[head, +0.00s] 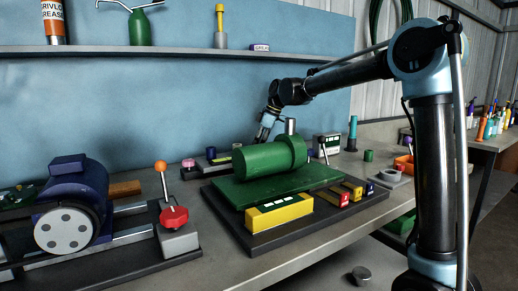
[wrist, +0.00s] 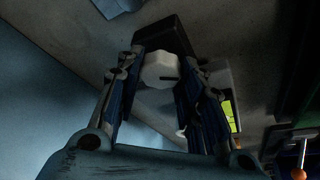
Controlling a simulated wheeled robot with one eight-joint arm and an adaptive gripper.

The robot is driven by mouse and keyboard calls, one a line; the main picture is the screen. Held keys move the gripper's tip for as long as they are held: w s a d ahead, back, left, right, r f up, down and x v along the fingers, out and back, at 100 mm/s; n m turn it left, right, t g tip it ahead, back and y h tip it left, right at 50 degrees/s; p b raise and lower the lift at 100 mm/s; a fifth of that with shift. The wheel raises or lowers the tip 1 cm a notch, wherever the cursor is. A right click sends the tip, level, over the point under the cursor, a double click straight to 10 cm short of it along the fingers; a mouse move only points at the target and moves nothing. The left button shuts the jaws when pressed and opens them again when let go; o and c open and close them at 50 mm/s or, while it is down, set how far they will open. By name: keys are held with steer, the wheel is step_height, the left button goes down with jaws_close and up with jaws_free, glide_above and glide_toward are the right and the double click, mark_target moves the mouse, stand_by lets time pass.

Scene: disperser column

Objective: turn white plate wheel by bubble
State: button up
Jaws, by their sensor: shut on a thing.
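In the wrist view a white, many-sided wheel (wrist: 157,70) with a short dark mark on its face sits between the fingers of my gripper (wrist: 162,85). The fingers are shut on it from both sides. A bright yellow-green patch (wrist: 229,116) shows beside the right finger; I cannot tell whether it is the bubble. In the head view my gripper (head: 265,130) reaches down behind the green cylinder (head: 270,159), and the wheel is hidden there.
The green machine stands on a dark base with a yellow block (head: 279,213) in front. A blue motor (head: 72,190) and a red knob (head: 174,217) are at left. A shelf (head: 180,52) runs along the wall above. An orange-tipped lever (wrist: 300,162) is at lower right in the wrist view.

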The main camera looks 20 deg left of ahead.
steer(key=shift+m+t, duration=0.55)
steer(key=shift+m, duration=0.85)
steer(key=shift+m+t, duration=0.55)
steer(key=shift+m, duration=0.85)
steer(key=o, duration=1.1)
steer(key=shift+c, duration=0.2)
steer(key=shift+s, duration=0.1)
steer(key=w+v, duration=0.1)
steer(key=v, duration=0.7)
steer(key=shift+s, duration=0.4)
